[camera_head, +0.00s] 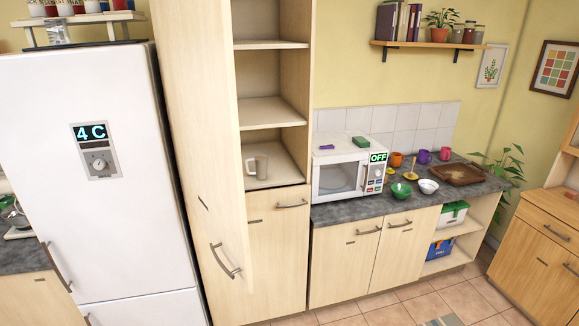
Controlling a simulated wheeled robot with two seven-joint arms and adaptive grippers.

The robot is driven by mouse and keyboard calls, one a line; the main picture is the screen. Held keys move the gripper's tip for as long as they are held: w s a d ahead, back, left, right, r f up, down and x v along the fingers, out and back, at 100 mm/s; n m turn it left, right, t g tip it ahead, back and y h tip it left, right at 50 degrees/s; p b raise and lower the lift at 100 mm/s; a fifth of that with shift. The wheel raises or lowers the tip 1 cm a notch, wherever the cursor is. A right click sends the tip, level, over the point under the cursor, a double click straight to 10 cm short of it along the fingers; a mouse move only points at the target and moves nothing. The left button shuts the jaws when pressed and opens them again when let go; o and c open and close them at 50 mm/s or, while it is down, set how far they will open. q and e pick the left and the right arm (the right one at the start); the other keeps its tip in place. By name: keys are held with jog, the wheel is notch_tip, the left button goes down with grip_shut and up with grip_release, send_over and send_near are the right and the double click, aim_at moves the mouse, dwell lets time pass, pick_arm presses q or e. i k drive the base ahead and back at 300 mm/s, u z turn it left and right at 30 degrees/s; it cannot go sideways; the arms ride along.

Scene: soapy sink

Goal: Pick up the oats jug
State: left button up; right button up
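A grey, see-through jug (261,166) with a handle on its left stands upright on the lowest open shelf (283,176) of the tall wooden cupboard. It is the only jug I see. It is too small to tell what is in it. Neither of my grippers shows in the head view.
The tall cupboard's door (205,150) stands open on the left side of the shelves. A white fridge (90,200) is left of it. A white microwave (345,170), coloured mugs, a green bowl (401,190) and a white bowl (428,186) are on the right counter. Floor shows below.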

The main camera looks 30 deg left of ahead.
aim_at(261, 160)
jog(key=z, duration=0.35)
jog(key=i, duration=1.3)
jog(key=u, duration=0.55)
